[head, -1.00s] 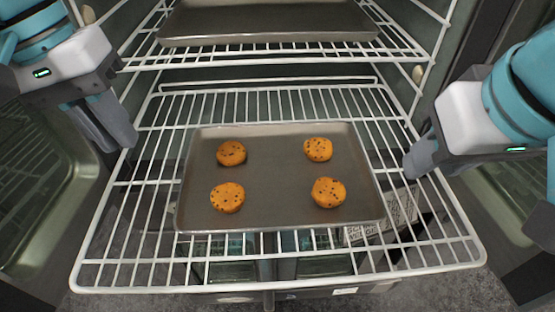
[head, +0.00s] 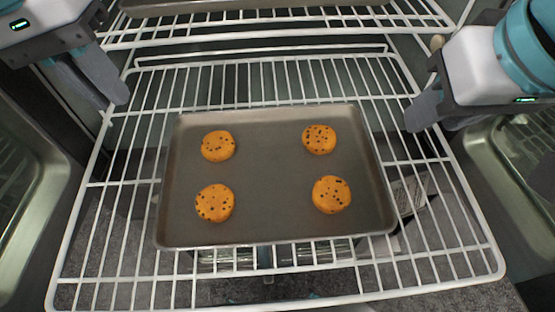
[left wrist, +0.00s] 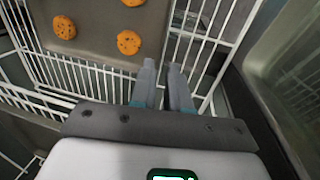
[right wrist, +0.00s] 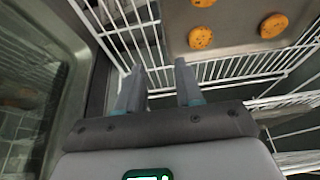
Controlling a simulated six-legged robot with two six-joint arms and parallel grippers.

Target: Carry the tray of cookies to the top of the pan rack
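The grey metal tray (head: 270,165) lies flat on a white wire shelf (head: 140,290) in the head view. Several orange-brown cookies with dark chips rest on it, one of them the front-right cookie (head: 331,194). My left gripper (head: 122,97) is to the left of the tray, apart from it. In the left wrist view its fingers (left wrist: 162,68) are parted with nothing between them. My right gripper (head: 413,122) is to the right of the tray, also apart. In the right wrist view its fingers (right wrist: 160,68) are parted and empty. The top of the pan rack is not identifiable.
Another wire shelf above holds a second grey tray (head: 240,7), partly cut off. Shiny metal door panels flank the shelf, including the left panel (head: 30,190). Bare shelf wires show all around the cookie tray. Dark speckled floor shows below.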

